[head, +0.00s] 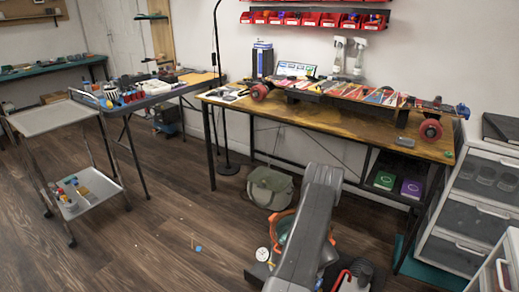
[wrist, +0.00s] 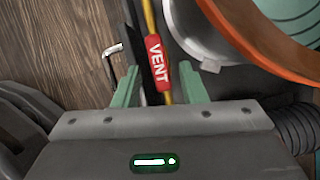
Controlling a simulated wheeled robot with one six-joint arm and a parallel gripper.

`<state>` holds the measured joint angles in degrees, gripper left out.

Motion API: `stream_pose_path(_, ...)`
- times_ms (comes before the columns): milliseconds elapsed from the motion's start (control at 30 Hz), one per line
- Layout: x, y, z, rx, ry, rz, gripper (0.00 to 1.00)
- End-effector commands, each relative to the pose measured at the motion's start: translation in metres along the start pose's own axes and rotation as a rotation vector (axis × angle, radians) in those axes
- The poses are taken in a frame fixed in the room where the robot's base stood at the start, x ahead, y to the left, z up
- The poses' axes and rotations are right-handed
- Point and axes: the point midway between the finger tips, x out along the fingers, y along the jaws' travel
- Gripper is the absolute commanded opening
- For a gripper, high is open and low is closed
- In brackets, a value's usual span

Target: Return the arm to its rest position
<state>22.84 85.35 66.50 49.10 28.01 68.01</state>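My grey arm (head: 308,225) rises in the lower middle of the head view, bent at a high elbow. Its gripper is hidden there behind the arm link. In the wrist view my gripper (wrist: 158,82) shows two green fingers standing apart, with a gap between them. A red tag reading VENT (wrist: 156,62) on a yellow line and a black strip show in that gap. I see neither finger closed on them. How far they lie from the fingertips is hard to tell.
An orange rim (wrist: 262,40) and a round metal part lie at right in the wrist view. A workbench (head: 225,95) with a skateboard-like board stands beyond the arm. Drawers (head: 462,215) stand at right, a green bag (head: 270,188) under the bench. The wooden floor (head: 150,245) at left is mostly clear.

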Motion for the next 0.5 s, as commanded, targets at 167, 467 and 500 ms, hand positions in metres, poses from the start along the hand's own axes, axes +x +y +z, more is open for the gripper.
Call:
stream_pose_path(167, -0.0043, 0.0043, 0.0016, 0.142, 0.001, -0.055, 0.38)
stream_pose_path(467, -0.0011, 0.0061, 0.001, 0.274, 0.001, -0.111, 0.38)
stream_pose_path(500, -0.0008, 0.006, 0.0008, 0.28, 0.001, -0.114, 0.38)
